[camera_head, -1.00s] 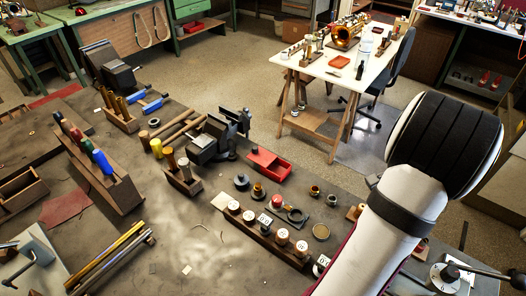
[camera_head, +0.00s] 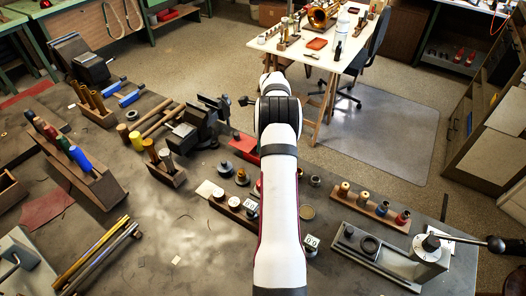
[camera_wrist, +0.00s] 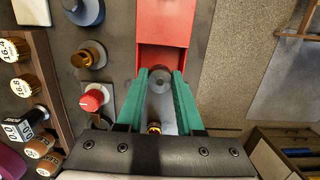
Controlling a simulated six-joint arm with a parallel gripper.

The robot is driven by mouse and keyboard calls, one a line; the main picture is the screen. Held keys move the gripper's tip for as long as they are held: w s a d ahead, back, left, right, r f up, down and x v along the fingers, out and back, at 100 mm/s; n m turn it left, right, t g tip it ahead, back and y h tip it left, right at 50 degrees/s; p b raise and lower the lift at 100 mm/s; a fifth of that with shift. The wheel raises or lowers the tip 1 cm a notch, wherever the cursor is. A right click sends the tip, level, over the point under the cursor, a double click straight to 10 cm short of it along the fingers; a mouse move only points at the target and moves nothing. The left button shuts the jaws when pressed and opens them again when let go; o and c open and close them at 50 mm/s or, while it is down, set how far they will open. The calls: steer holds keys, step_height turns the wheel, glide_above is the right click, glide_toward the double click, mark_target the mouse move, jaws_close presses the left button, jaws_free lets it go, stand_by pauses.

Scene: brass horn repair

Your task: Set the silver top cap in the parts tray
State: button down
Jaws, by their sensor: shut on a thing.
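The silver top cap (camera_wrist: 160,79) is a small round grey piece between the tips of my gripper's green fingers in the wrist view. My gripper (camera_wrist: 161,84) is shut on it, over the near end of the red parts tray (camera_wrist: 163,24). The cap shows against the tray's near section; I cannot tell its height above the floor of the tray. In the head view my arm covers the gripper and the cap, and only the left part of the parts tray (camera_head: 240,144) shows.
Left of the tray in the wrist view stand a dark blue piece, a brass piece (camera_wrist: 89,56) and a red-topped piece (camera_wrist: 92,99). A wooden rack (camera_wrist: 54,72) with labelled caps is farther left. A vise (camera_head: 197,127) stands left of the tray in the head view.

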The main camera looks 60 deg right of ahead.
step_height(320, 180, down, 4)
steer(key=shift+w+f, duration=0.1)
steer(key=c, duration=0.8)
jaws_free()
steer(key=shift+c, duration=0.2)
